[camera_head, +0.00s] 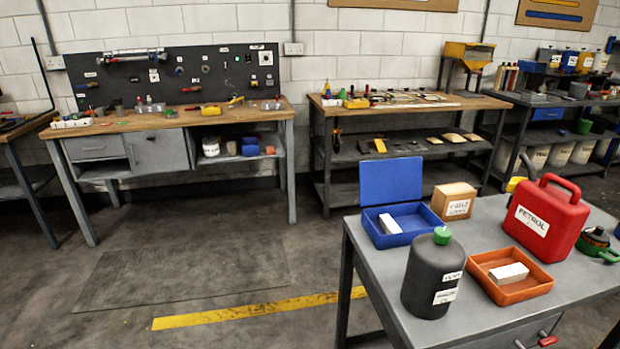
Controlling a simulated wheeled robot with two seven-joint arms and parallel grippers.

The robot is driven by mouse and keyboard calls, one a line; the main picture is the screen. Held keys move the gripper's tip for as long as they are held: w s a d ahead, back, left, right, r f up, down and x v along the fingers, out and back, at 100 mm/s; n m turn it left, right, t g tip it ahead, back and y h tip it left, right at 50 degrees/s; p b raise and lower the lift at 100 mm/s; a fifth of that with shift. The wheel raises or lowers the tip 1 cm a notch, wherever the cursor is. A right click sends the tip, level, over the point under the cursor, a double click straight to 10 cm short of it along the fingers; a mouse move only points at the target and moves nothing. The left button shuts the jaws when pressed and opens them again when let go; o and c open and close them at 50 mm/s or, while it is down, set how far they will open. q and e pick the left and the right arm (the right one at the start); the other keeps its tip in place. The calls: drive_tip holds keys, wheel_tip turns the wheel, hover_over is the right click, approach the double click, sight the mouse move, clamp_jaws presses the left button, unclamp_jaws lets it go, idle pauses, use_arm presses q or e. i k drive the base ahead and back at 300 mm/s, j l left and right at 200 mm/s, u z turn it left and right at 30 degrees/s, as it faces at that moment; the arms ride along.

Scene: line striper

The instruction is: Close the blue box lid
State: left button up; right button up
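The blue box (407,219) stands near the far left corner of the grey metal table at the right. Its blue lid (391,181) is open and stands upright at the back edge of the box. A white block (389,224) lies inside the box. Neither of my grippers shows in the head view.
On the grey table (470,226), a dark bottle with a green cap (433,275) stands in front of the box. A cardboard box (454,200) is close to its right. An orange tray (520,288) and a red petrol can (545,218) are further right. Open floor (190,265) lies left.

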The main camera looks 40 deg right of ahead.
sight(382, 181)
drive_tip(key=i+z, duration=0.2)
drive_tip(key=i, duration=0.2)
drive_tip(key=i+j+z, duration=0.2)
drive_tip(key=i, duration=0.2)
drive_tip(key=i+j+z, duration=0.2)
drive_tip(key=i, duration=0.2)
drive_tip(key=i+z, duration=0.45)
drive_tip(key=i+j+z, duration=0.1)
drive_tip(key=i+z, duration=0.3)
drive_tip(key=i+j+z, duration=0.45)
drive_tip(key=i+z, duration=0.2)
drive_tip(key=z, duration=0.25)
drive_tip(key=i+j+z, duration=0.1)
drive_tip(key=z, duration=0.3)
drive_tip(key=i+j+z, duration=0.15)
drive_tip(key=z, duration=0.3)
drive_tip(key=i+j+z, duration=0.2)
drive_tip(key=z, duration=0.2)
drive_tip(key=i+j+z, duration=0.1)
drive_tip(key=z, duration=0.35)
drive_tip(key=j+z, duration=0.4)
drive_tip(key=i+j+z, duration=0.1)
drive_tip(key=j+z, duration=0.15)
drive_tip(key=z, duration=0.2)
